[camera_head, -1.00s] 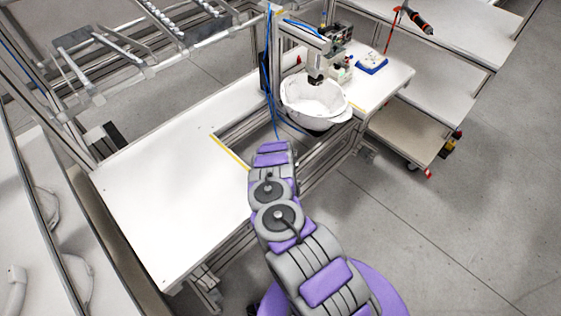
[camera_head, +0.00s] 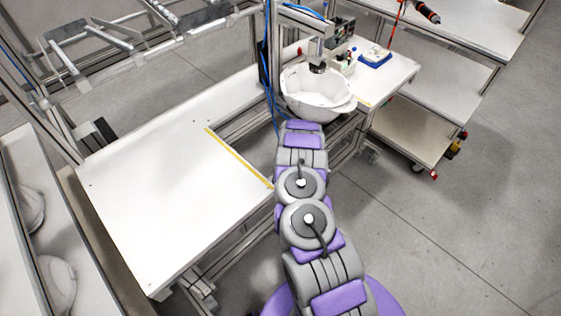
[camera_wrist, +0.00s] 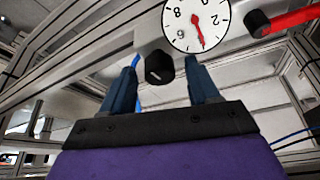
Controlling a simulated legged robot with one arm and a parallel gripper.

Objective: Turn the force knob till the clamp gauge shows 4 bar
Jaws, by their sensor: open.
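In the wrist view the black force knob (camera_wrist: 159,67), with a pale mark on its face, sits ahead of my gripper (camera_wrist: 161,82). The two blue fingers are open, one to each side of it; I see no clear grip on the knob. Above it is the white round gauge (camera_wrist: 190,20), upside down in this view and cut by the top edge. Its red needle points down in the picture, between the figures 2 and 6; the figure 4 is not legible. In the head view my arm hides the gripper and knob.
A white helmet shell (camera_head: 309,103) sits under the press head at the station. A red handle (camera_wrist: 292,19) with a black end is right of the gauge. The white table (camera_head: 150,190) is bare. Blue hoses hang left of the station.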

